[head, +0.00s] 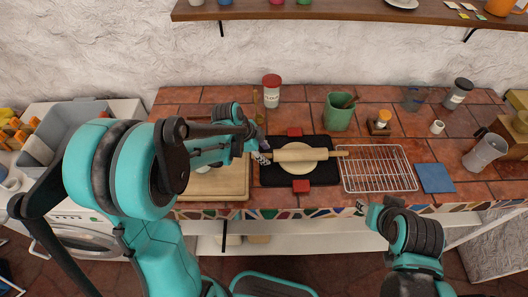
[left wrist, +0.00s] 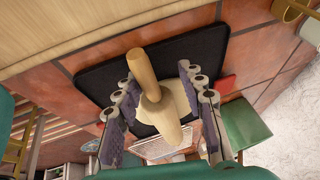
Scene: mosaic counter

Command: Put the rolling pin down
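The wooden rolling pin (head: 296,155) lies across a round of pale dough (head: 301,166) on a black mat (head: 322,173). My left gripper (head: 262,157) is at the pin's left end. In the left wrist view, the fingers of my left gripper (left wrist: 163,100) stand apart on either side of the rolling pin (left wrist: 160,116), with a gap showing to the dough on the right. The handle points up past them.
A wooden board (head: 222,184) lies left of the mat and a wire rack (head: 378,168) lies right of it. A blue square (head: 434,178) is beyond the rack. A red-lidded jar (head: 271,91) and a green container (head: 340,112) stand behind. Bare tiles show between them.

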